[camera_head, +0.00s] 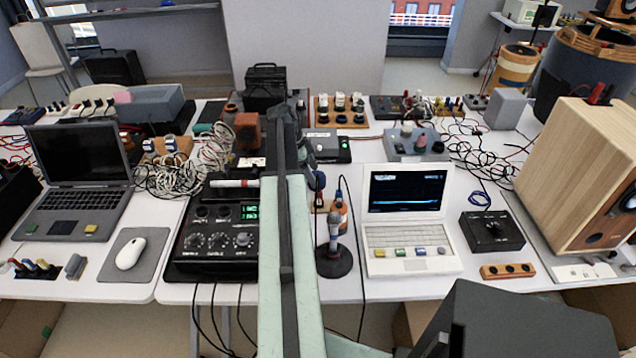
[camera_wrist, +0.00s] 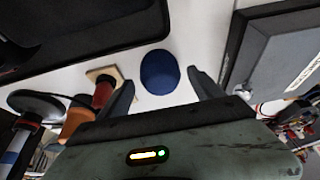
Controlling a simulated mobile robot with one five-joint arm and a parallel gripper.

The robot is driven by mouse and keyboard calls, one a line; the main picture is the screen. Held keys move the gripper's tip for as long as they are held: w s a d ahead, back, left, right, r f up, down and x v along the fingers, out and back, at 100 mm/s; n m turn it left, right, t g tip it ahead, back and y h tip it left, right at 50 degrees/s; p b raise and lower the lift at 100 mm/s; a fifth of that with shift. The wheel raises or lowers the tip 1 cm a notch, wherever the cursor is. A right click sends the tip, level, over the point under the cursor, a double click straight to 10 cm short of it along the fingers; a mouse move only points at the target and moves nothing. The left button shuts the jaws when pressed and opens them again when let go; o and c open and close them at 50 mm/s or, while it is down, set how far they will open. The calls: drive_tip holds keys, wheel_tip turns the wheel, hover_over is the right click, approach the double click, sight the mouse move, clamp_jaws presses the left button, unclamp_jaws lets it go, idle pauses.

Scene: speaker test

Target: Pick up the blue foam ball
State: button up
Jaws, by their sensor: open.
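The blue foam ball (camera_wrist: 160,72) is in the upper middle of the wrist view, against the white tabletop. My gripper (camera_wrist: 161,82) is open, with one dark finger on each side of the ball and a visible gap on both sides. The ball's near side is close to the gripper body; I cannot tell how far below the fingers it lies. In the head view my arm crosses the middle of the table and hides much of that area. A small dark blue rounded thing (camera_head: 320,180) shows just right of the arm; I cannot tell if it is the ball.
A microphone on a round base (camera_head: 334,258) and a white laptop (camera_head: 408,236) stand right of my arm. A black control box (camera_head: 214,240) stands left. In the wrist view an orange-and-red piece (camera_wrist: 102,94) on a wooden plate is close beside the left finger.

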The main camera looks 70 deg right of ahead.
sight(314, 173)
drive_tip(key=b+x, duration=0.2)
drive_tip(key=x, duration=0.1)
drive_tip(key=shift+d+f, duration=0.1)
drive_tip(key=shift+f, duration=0.3)
drive_tip(key=shift+r, duration=0.15)
drive_tip(key=c, duration=1.3)
wheel_tip(314, 173, up, 10)
drive_tip(key=p, duration=1)
drive_tip(key=shift+r, duration=0.15)
